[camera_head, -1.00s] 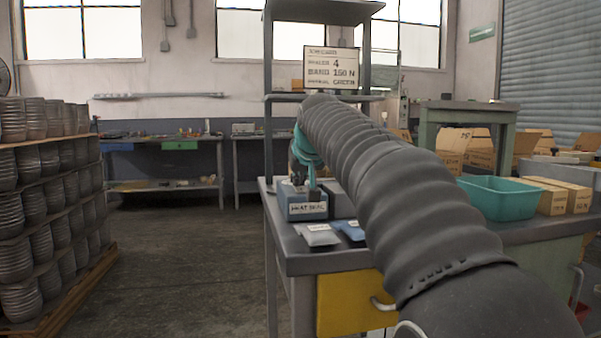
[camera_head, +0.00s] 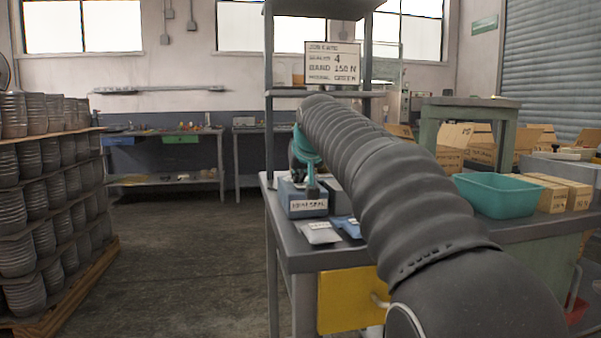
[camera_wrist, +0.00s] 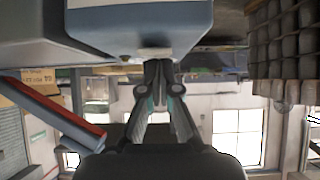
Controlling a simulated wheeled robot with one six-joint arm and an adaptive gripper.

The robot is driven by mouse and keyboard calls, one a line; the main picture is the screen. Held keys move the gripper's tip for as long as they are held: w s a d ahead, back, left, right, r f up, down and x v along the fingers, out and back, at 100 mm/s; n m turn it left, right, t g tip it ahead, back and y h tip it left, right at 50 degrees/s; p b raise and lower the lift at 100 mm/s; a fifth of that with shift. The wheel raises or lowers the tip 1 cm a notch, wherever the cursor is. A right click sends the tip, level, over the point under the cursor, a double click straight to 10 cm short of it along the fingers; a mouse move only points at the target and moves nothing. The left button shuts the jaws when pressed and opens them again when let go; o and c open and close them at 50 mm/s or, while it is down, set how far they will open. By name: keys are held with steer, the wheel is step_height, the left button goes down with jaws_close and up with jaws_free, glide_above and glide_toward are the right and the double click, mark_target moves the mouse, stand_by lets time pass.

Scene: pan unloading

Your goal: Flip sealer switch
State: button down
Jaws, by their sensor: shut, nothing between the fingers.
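The heat sealer, a blue box with a white label (camera_head: 292,193), stands on the grey workbench (camera_head: 345,255) at the near left corner. My gripper (camera_head: 311,191) reaches down at the sealer's upper front edge in the head view; my arm hides part of it. In the wrist view, the sealer's blue body (camera_wrist: 165,30) fills the top and my gripper (camera_wrist: 157,66) is shut and empty, its tips at or very close to a small pale part (camera_wrist: 154,54) on the sealer. I cannot tell whether they touch, or which way the switch is set.
Two flat packets, one grey (camera_head: 320,233) and one blue (camera_head: 346,227), lie before the sealer. A job card sign (camera_head: 332,62) stands behind. A teal bin (camera_head: 500,195) and cartons (camera_head: 567,194) are to the right. Stacked pots (camera_head: 45,165) stand left; the floor between is clear.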

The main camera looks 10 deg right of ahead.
steer(key=shift+w+r, duration=0.1)
steer(key=shift+w, duration=0.1)
steer(key=shift+r, duration=0.35)
step_height(320, 180, up, 4)
steer(key=shift+r+p, duration=0.1)
steer(key=shift+p, duration=0.4)
steer(key=w+r+v, duration=0.1)
steer(key=v, duration=0.7)
steer(key=shift+s+r, duration=0.2)
steer(key=shift+r, duration=0.35)
